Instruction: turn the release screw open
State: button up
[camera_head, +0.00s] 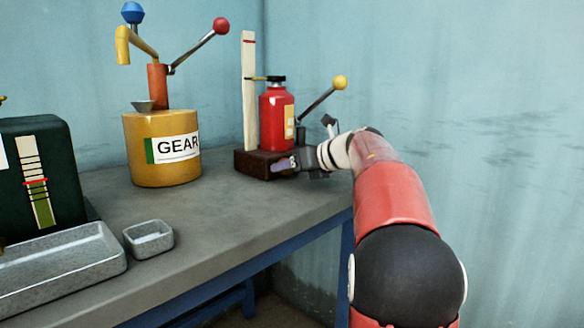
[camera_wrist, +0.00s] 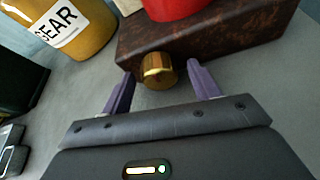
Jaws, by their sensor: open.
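The release screw (camera_wrist: 158,70) is a brass knob on the front face of a dark brown base block (camera_wrist: 215,38). In the wrist view it sits between the two purple fingertips of my gripper (camera_wrist: 160,82), with a gap on each side. My gripper is open and does not touch the screw. In the head view the base block (camera_head: 246,164) carries a red bottle jack (camera_head: 270,120) with a yellow-knobbed lever (camera_head: 318,100). My gripper (camera_head: 288,164) is at the block's front right there, and it hides the screw.
A yellow gear oil can (camera_head: 160,165) with a pump stands left of the jack. A small metal tray (camera_head: 150,238), a larger tray (camera_head: 60,270) and a dark green container (camera_head: 62,150) are further left. A wooden post (camera_head: 249,90) stands behind the block. The bench front (camera_head: 225,225) is clear.

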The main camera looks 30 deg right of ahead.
jog(key=shift+c, duration=0.3)
jog(key=c, duration=0.9)
jog(key=p, duration=0.2)
jog(key=shift+r+m+p, duration=0.35)
jog(key=shift+m, duration=0.05)
jog(key=shift+d+f+m+y+p, duration=0.15)
jog(key=shift+m+y+p, duration=0.3)
jog(key=shift+p, duration=0.25)
jog(key=shift+f, duration=0.2)
jog(key=o, duration=1)
jog(key=shift+c, duration=0.2)
